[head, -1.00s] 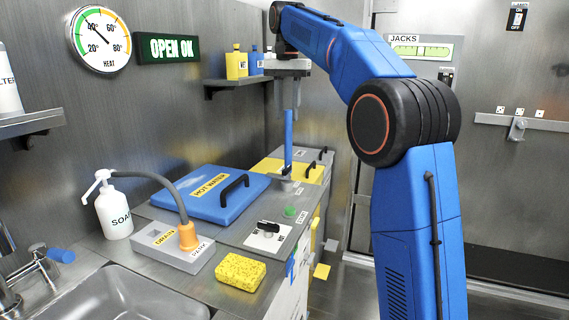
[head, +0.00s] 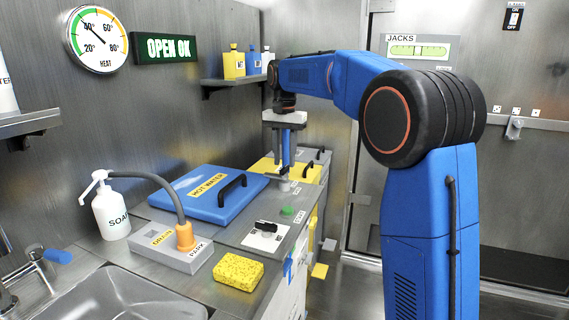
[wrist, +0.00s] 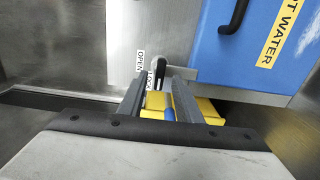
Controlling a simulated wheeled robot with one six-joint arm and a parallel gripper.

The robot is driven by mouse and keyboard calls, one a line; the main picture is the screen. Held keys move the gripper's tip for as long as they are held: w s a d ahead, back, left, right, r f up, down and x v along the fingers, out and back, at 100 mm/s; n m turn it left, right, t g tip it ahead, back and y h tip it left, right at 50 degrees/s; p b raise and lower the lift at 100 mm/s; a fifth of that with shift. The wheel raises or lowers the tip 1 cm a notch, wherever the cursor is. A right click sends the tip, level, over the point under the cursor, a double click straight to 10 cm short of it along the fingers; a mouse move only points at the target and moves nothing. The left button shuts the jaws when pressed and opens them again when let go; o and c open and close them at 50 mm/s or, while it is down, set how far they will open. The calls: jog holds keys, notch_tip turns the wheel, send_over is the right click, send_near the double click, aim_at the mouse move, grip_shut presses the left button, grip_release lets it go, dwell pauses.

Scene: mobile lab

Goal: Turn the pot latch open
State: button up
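The pot latch (wrist: 158,76) shows in the wrist view as a dark, rounded handle on a pale metal plate, beside OPEN and LOCK labels (wrist: 141,62). In the head view the latch spot (head: 284,186) is small and partly hidden under my gripper, at the far right corner of the blue HOT WATER lid. My gripper (head: 284,172) points down just above it. In the wrist view the fingers of my gripper (wrist: 156,82) are apart, with the latch handle between or just beyond their tips. I cannot tell whether they touch it.
The blue HOT WATER lid (head: 207,194) with a black handle lies beside the latch. Yellow and grey lids (head: 306,172) are behind. A black-knobbed switch plate (head: 265,236), green button (head: 287,211), sponge (head: 238,270) and drain hose block (head: 172,248) stand nearer. The sign (head: 165,48) reads OPEN OK.

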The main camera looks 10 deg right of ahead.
jog(key=shift+f, duration=1.05)
grip_shut()
